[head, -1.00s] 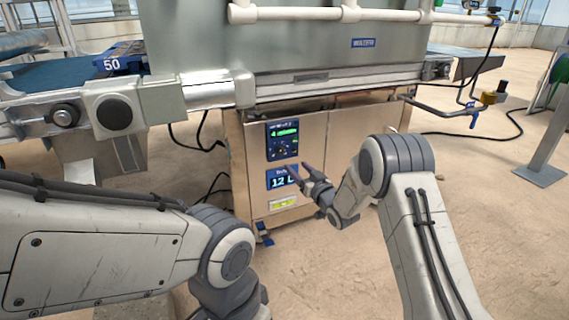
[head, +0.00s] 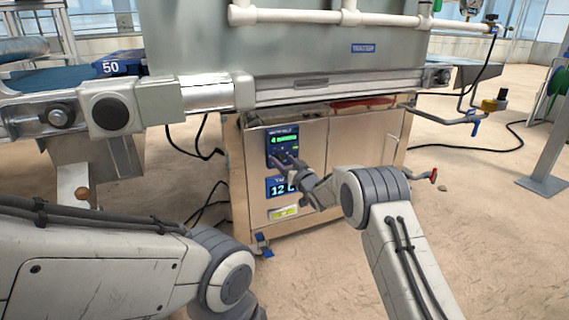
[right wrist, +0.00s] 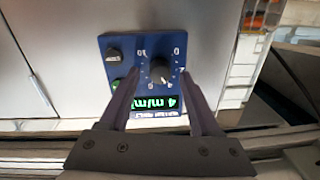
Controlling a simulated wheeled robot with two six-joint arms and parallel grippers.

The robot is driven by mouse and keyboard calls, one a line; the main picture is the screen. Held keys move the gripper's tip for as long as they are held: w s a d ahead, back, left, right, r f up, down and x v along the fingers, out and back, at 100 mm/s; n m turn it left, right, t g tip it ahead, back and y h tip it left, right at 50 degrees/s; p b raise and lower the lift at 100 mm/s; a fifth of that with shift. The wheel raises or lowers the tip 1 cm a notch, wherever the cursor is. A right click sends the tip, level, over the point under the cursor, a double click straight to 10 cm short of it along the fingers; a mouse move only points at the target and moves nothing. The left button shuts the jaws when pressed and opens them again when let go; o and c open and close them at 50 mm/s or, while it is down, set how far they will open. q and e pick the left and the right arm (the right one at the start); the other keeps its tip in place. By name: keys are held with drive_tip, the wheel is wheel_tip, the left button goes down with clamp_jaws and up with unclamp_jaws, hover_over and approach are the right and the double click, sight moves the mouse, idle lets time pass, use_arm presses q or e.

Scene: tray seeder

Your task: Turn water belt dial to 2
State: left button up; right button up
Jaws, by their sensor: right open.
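The blue control panel (head: 283,138) is on the front of the steel cabinet, with a green readout that begins with 4. The right wrist view shows this panel (right wrist: 147,75) upside down, with a dark round dial (right wrist: 160,70) ringed by white marks and a green readout (right wrist: 156,104) like "4 m/min". My right gripper (head: 284,158) is at the panel and covers its lower part in the head view. In the right wrist view its two open fingers (right wrist: 158,74) lie on either side of the dial; contact cannot be told. My left gripper is out of view.
A second display (head: 278,187) reading 12 is below the panel, above a yellow-green label (head: 284,212). The conveyor (head: 330,90) overhangs the cabinet (head: 345,150). A red-handled valve (head: 434,175) shows beyond my right arm.

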drive_tip(key=shift+c, duration=0.3)
clamp_jaws()
drive_tip(key=shift+n, duration=0.4)
drive_tip(key=shift+n+p, duration=0.3)
drive_tip(key=shift+n, duration=1.5)
drive_tip(key=n, duration=0.2)
drive_tip(key=shift+a+n, duration=0.1)
drive_tip(key=shift+n, duration=1.9)
